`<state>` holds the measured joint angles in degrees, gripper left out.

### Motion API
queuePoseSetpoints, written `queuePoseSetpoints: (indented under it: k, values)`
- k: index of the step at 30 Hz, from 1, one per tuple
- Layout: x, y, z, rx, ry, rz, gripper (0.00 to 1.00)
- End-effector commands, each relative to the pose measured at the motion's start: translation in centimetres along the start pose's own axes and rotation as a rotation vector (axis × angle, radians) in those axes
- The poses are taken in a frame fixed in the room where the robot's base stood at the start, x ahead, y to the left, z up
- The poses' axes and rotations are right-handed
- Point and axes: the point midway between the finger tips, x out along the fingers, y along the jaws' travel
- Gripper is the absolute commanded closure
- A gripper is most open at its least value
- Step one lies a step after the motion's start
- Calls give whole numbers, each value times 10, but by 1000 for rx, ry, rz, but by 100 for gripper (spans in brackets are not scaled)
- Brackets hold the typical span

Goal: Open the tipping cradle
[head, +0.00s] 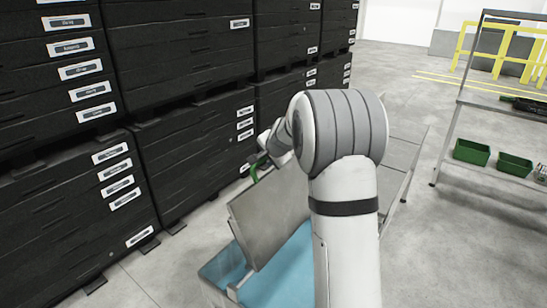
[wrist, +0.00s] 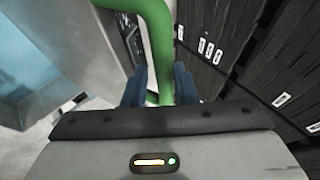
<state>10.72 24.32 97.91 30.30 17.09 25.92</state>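The tipping cradle shows in the head view as a grey metal panel (head: 262,222), standing tilted over a light blue surface (head: 285,272). A green tube handle (head: 256,172) sticks out at the panel's upper left. In the wrist view the green handle (wrist: 158,45) bends and runs down between the two blue fingers of my gripper (wrist: 161,88). The fingers lie close against both sides of the tube and look shut on it. In the head view my arm hides most of the gripper and part of the cradle.
Stacked black crates (head: 190,150) with white labels line the left, close to the handle. A grey metal frame (head: 402,150) stands just right of my arm. A shelf rack with green bins (head: 472,152) is further right. The floor between is clear.

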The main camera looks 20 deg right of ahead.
Motion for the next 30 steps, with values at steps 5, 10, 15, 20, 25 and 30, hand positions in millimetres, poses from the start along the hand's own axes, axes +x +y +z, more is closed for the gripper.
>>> queuePoseSetpoints:
  k: [5,10,15,20,25,30]
  values:
    - [-23,0,0,0,3,-3,75]
    - [-51,0,0,-1,3,-3,75]
    - [-69,-1,-1,0,2,-3,75]
    - [-74,-1,0,0,1,-1,75]
    - [-74,-1,-1,1,2,0,75]
    - [-74,-1,-1,0,2,-1,75]
